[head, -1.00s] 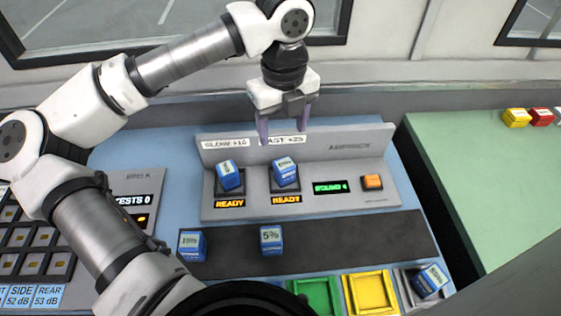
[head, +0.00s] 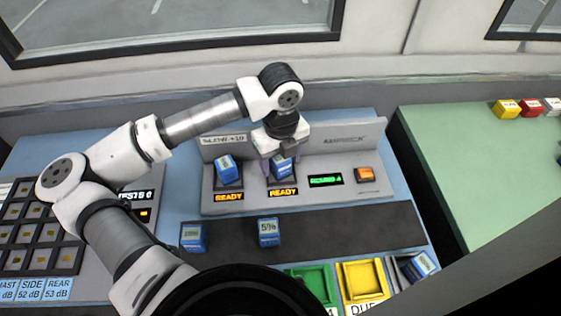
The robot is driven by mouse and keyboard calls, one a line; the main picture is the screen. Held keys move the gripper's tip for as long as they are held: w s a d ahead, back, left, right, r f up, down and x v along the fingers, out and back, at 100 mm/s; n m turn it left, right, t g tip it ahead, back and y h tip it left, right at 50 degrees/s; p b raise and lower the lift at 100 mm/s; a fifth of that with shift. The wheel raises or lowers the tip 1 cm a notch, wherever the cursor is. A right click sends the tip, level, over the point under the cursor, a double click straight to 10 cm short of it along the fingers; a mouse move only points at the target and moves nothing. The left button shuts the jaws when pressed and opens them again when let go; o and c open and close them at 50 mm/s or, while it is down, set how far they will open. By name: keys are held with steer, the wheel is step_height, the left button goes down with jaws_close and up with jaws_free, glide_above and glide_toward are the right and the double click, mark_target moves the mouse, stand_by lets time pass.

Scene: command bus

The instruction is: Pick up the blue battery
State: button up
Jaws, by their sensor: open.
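Several blue batteries are in the head view. One blue battery (head: 281,167) stands in the right charger slot, above an orange READY display. My gripper (head: 281,172) is lowered over it, open, with a finger on each side; the gripper body hides its top. Another blue battery (head: 228,169) stands in the left charger slot. Two more, a left one (head: 193,237) and a middle one marked 5% (head: 269,232), stand on the dark strip. A further blue battery (head: 418,266) lies tilted at the lower right.
The grey charger panel (head: 330,192) has a raised back wall close behind my gripper. A green tray (head: 312,283) and a yellow tray (head: 362,285) are in front. Yellow (head: 506,109) and red (head: 531,107) blocks stand on the green table (head: 470,170). The strip's right part is clear.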

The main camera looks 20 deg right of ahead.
steer(key=c, duration=1.2)
steer(key=shift+c, duration=0.2)
